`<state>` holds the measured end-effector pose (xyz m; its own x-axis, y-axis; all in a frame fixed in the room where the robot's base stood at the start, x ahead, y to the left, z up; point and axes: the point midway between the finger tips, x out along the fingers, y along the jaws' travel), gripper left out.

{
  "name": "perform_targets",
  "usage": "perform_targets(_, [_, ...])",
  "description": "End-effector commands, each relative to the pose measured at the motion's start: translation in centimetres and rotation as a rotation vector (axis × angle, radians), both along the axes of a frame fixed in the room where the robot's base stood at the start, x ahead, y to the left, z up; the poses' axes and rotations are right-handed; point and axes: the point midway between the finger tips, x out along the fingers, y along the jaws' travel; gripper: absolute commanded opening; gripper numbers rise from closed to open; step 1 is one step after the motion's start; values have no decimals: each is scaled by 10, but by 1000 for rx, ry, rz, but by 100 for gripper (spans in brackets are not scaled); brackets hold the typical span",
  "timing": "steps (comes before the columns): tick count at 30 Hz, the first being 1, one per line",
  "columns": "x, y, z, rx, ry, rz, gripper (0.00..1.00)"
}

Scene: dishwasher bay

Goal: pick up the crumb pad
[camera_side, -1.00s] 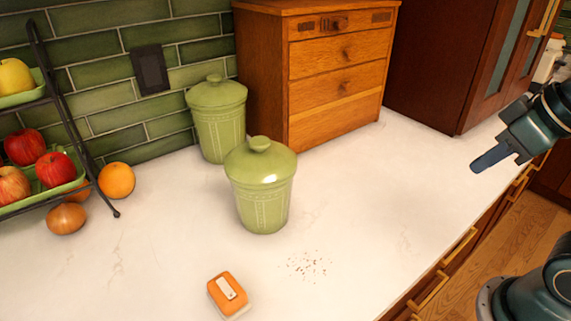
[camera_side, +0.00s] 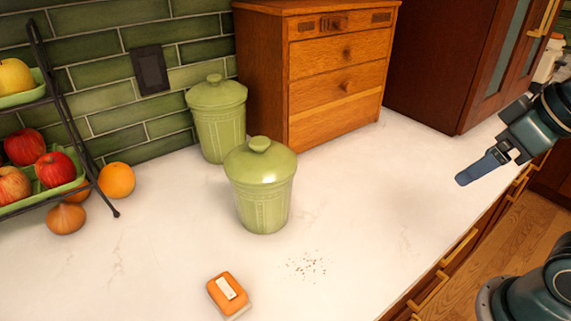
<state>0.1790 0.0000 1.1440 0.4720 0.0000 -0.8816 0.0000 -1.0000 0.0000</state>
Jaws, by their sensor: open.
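The crumb pad (camera_side: 224,297) looks like a small orange block with a white strip on top and a pale base. It lies on the white counter near the bottom of the view, left of a scatter of brown crumbs (camera_side: 308,266). My gripper (camera_side: 474,173) is at the right side of the view, above the counter's right part and far from the pad. It is open and empty. Its fingers overlap from this angle, so the gap between them is hard to see.
Two green lidded canisters (camera_side: 260,187) (camera_side: 217,121) stand behind the pad. A wooden drawer chest (camera_side: 335,80) is at the back. A fruit rack (camera_side: 70,130) stands at the left, with an orange (camera_side: 117,180) and an onion (camera_side: 66,218) beside it. The counter's right half is clear.

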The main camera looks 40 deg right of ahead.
Motion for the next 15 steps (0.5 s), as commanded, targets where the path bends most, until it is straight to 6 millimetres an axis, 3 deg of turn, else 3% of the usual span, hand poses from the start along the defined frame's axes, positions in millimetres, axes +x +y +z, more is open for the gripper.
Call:
perform_targets(8, [4, 2, 3, 13, 6, -12, 89])
perform_targets(15, [28, 17, 17, 92, 51, -106, 89])
